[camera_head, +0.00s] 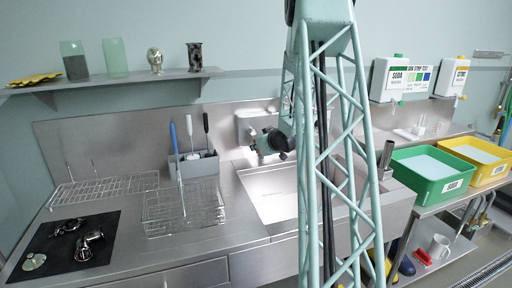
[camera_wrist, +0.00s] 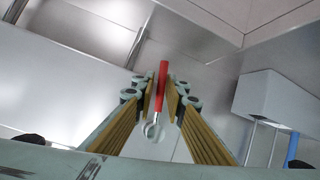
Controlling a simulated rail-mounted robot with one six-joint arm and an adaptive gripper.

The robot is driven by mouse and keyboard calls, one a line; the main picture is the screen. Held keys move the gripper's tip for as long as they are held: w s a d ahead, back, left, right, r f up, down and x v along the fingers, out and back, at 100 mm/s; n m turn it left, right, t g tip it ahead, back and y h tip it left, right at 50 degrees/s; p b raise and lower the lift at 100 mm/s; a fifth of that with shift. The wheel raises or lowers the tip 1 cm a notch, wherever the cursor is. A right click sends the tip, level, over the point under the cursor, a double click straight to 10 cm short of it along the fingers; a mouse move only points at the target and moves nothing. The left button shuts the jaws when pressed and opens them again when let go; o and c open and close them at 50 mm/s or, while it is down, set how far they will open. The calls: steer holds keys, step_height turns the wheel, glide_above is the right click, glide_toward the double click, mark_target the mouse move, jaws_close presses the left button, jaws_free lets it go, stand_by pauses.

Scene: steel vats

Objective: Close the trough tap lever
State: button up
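In the wrist view a red lever handle (camera_wrist: 163,78) on a bright metal fitting (camera_wrist: 152,131) lies between the tips of my gripper (camera_wrist: 161,95). One finger is on each side of the handle, and its red end reaches beyond the tips. The tips are very near the handle; whether they press on it is not clear. In the head view my gripper (camera_head: 270,141) is over the back of the steel sink trough (camera_head: 270,193), in front of a pale box on the back wall (camera_head: 257,121). The lever cannot be made out there.
A utensil holder (camera_head: 198,165) and a wire basket (camera_head: 184,208) stand left of the trough. A wire rack (camera_head: 103,189) and a black mat with metal fittings (camera_head: 60,255) lie farther left. Green (camera_head: 430,186) and yellow (camera_head: 493,171) bins stand at right.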

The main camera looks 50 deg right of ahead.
steer(key=shift+s, duration=0.1)
steer(key=v, duration=1.1)
steer(key=shift+s+a+r, duration=0.2)
steer(key=shift+s+r, duration=0.05)
steer(key=shift+a+r, duration=0.1)
stand_by(0.9)
steer(key=w+a+r+g, duration=0.1)
steer(key=a+r, duration=0.3)
steer(key=a, duration=0.5)
steer(key=w+a+r+g, duration=0.1)
steer(key=a+r, duration=0.4)
steer(key=a, duration=0.3)
steer(key=s+a+r+g+y, duration=0.15)
steer(key=s+a, duration=0.25)
steer(key=a, duration=0.5)
steer(key=s+a+r+g, duration=0.1)
steer(key=s+a+r, duration=0.15)
steer(key=a, duration=0.65)
steer(key=s+a+r+g+y, duration=0.1)
steer(key=s+a+y, duration=0.1)
steer(key=s+a, duration=1.35)
steer(key=s+a+f+n+g, duration=0.1)
steer(key=s+a, duration=0.2)
steer(key=s, duration=0.5)
steer(key=s+a+n+g+y, duration=0.1)
steer(key=s+a, duration=0.3)
steer(key=s, duration=0.4)
steer(key=shift+s+f, duration=0.2)
steer(key=shift+f, duration=0.15)
